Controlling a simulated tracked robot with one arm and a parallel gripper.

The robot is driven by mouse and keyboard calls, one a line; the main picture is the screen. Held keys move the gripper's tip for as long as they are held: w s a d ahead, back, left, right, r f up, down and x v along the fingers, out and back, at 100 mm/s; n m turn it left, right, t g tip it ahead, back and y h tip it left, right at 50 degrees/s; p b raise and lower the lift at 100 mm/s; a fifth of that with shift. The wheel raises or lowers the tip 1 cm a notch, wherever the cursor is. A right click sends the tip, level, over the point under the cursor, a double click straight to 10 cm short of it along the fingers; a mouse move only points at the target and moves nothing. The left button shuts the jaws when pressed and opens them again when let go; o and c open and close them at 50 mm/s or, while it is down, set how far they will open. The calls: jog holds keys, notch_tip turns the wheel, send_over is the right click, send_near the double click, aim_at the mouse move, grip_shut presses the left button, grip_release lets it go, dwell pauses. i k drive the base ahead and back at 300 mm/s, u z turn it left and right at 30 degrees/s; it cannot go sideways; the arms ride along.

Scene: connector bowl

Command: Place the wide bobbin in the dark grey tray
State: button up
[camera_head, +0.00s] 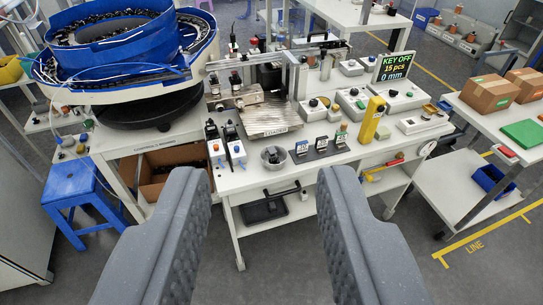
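My gripper (264,182) is open and empty, its two grey fingers spread wide in the foreground. It points at a white workbench (240,182) and is well apart from it. I cannot single out the wide bobbin for certain. A small round metal bowl (273,158) with a dark piece in it sits near the bench's front edge. A dark case or tray (264,209) lies on the shelf under the bench; I cannot tell whether it is the dark grey tray.
A large blue bowl feeder (118,40) stands at the left, with a blue stool (85,195) below it. A metal fixture (268,118), small control boxes and a yellow block (373,120) crowd the bench. Cardboard boxes (488,93) and a green plate (524,133) lie on the right table.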

aim_at(257, 213)
jog(key=z, duration=0.1)
jog(key=i, duration=1)
jog(key=u, duration=0.1)
